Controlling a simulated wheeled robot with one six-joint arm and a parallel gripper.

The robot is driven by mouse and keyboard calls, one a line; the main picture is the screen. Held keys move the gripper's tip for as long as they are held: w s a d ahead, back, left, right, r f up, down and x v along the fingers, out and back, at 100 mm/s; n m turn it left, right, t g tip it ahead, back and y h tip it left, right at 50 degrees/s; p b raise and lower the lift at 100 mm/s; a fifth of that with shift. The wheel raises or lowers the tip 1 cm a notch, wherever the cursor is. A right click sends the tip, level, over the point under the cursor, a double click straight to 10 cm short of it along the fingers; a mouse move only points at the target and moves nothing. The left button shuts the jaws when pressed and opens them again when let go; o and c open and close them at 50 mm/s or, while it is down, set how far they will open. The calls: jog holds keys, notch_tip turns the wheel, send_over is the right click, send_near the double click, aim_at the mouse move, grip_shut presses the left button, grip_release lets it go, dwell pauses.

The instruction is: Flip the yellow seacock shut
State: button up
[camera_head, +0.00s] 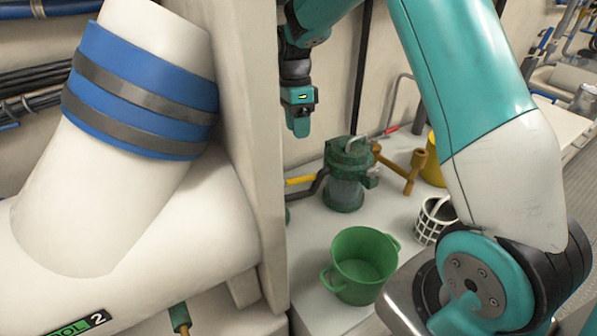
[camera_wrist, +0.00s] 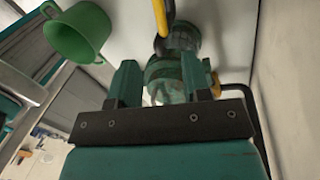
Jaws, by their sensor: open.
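The yellow seacock lever (camera_head: 300,181) is beside the green strainer (camera_head: 345,172), on its left. Its left end is hidden behind the white panel edge. In the wrist view the yellow lever (camera_wrist: 163,14) runs to the top edge from a dark fitting, with the strainer (camera_wrist: 178,68) below it. My gripper (camera_head: 300,128) hangs above the shelf, up and left of the strainer, apart from the lever. In the wrist view my gripper (camera_wrist: 160,72) shows two teal fingers spread with nothing held between them. The strainer and dark fitting show beyond that gap.
A green bucket (camera_head: 362,268) and a white basket (camera_head: 433,220) stand on the shelf in front. A brass fitting (camera_head: 410,176) and a red-handled lever (camera_head: 391,129) are right of the strainer. The white panel (camera_head: 262,150) and large pipe close off the left.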

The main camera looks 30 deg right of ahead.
jog(key=s+f, duration=0.1)
jog(key=f, duration=0.7)
jog(key=s+f, duration=0.1)
jog(key=f, duration=0.3)
jog(key=shift+s+a+f, duration=0.25)
jog(key=shift+s+a, duration=0.05)
jog(key=shift+a, duration=0.05)
grip_shut()
